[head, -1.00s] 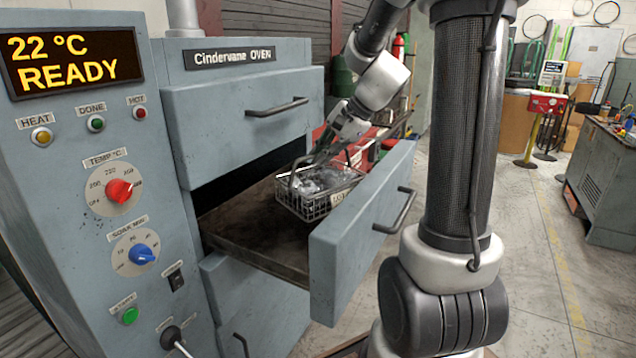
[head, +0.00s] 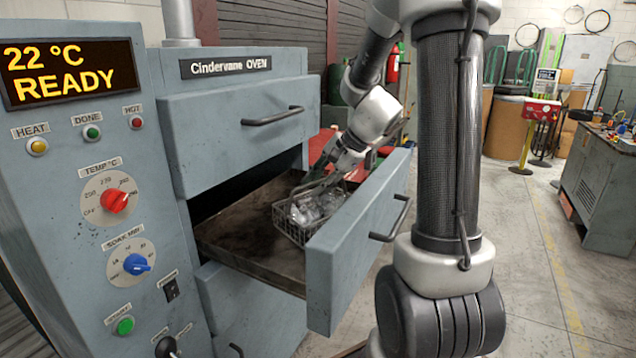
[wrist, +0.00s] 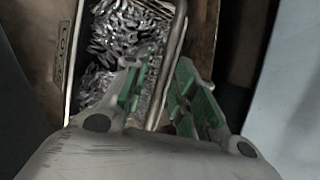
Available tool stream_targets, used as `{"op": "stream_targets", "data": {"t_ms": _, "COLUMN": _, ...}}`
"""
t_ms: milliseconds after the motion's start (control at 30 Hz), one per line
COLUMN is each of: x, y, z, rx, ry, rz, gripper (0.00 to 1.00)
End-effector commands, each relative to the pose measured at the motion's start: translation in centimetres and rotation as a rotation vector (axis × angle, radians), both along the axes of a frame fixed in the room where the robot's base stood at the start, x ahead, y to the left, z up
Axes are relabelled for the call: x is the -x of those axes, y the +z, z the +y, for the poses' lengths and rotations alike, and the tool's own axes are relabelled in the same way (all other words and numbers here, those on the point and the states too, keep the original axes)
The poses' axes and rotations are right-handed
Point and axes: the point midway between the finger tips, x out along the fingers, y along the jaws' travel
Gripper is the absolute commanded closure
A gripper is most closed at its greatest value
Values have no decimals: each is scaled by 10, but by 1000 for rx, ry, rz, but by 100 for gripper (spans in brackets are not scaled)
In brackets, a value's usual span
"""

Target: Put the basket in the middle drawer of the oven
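The oven (head: 235,120) stands at the left with its middle drawer (head: 340,265) pulled out. The wire basket (head: 297,231), filled with shiny metal coils, is inside this drawer, close behind its front panel. I cannot tell if it rests fully flat on the drawer floor. My gripper (head: 336,172) reaches down over the drawer front to the basket's handle. In the wrist view the green-padded fingers of my gripper (wrist: 156,88) stand apart, with the basket handle (wrist: 174,42) running between them. A label (wrist: 63,58) shows on the basket's side.
The top drawer (head: 240,135) is shut above. The bottom drawer (head: 250,310) is below the open one. The drawer floor (head: 235,235) left of the basket is clear. The oven display (head: 70,72) reads 22 °C READY. A grey workbench (head: 605,185) stands far right.

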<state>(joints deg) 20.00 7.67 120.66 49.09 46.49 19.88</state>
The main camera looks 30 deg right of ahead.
Motion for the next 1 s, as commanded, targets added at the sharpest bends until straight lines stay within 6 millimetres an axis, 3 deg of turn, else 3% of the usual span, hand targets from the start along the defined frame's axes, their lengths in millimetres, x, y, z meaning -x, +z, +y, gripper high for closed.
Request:
{"op": "stream_targets", "data": {"t_ms": 367, "x": 2, "y": 7, "z": -2, "rx": 0, "ry": 1, "rz": -1, "gripper": 70}}
{"op": "stream_targets", "data": {"t_ms": 800, "x": 39, "y": 79, "z": -42, "rx": 1, "ry": -2, "rz": -3, "gripper": 70}}
{"op": "stream_targets", "data": {"t_ms": 1000, "x": 50, "y": 97, "z": -49, "rx": 5, "ry": 5, "rz": -2, "gripper": 70}}
